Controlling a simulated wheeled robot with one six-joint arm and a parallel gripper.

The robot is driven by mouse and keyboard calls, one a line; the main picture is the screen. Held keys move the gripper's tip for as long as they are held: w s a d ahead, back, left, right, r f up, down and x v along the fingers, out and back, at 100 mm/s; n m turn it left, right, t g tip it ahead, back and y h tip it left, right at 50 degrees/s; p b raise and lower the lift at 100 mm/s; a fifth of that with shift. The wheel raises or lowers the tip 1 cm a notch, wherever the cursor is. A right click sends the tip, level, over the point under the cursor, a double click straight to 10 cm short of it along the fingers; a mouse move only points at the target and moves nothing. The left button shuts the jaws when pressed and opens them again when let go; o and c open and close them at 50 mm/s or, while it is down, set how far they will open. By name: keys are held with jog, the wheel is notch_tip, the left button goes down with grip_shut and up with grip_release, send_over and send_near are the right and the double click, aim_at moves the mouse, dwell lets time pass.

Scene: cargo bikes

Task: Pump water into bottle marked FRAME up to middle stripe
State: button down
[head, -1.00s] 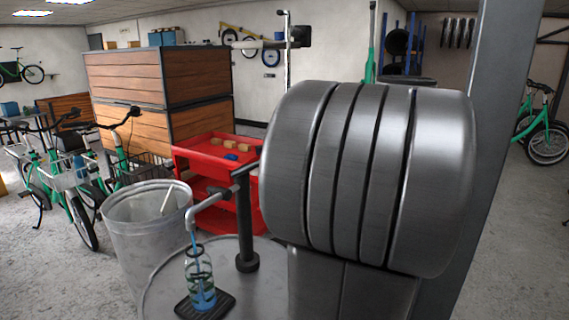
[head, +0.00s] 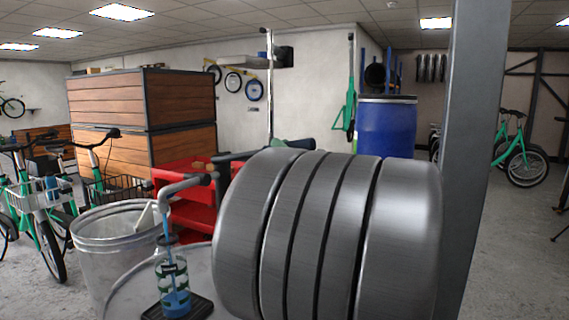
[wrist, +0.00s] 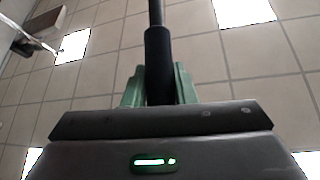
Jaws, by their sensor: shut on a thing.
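A clear bottle (head: 172,288) with dark green bands stands upright under the pump's grey spout (head: 185,185) in the head view. Blue water stands in its lower part, around the lowest band, and a thin blue stream runs from the spout into its neck. The FRAME mark cannot be read. The black pump handle (head: 240,154) reaches right from the pump; its end is partly hidden by my arm. In the wrist view, the green fingers of my gripper (wrist: 159,88) are shut around the handle's black grip (wrist: 158,60).
The bottle stands on a black drip tray (head: 200,308) on a grey drum top (head: 118,298). A grey bin (head: 98,262) is left of it, a red cart (head: 170,180) behind. My arm covers much of the front right. A blue barrel (head: 386,128) stands farther back.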

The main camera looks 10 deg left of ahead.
notch_tip(320, 180, down, 7)
jog(key=m+t+y+b, duration=0.1)
jog(key=t+y+b, duration=0.1)
jog(key=b, duration=1)
jog(key=shift+d+r+t+b, duration=0.15)
jog(key=shift+d+t+b, duration=0.1)
jog(key=shift+t+b, duration=0.15)
jog(key=shift+m, duration=0.3)
jog(key=c, duration=1.2)
grip_release()
jog(key=shift+s, duration=0.1)
jog(key=shift+o, duration=0.2)
jog(key=v, duration=1.4)
jog(key=shift+a, duration=0.2)
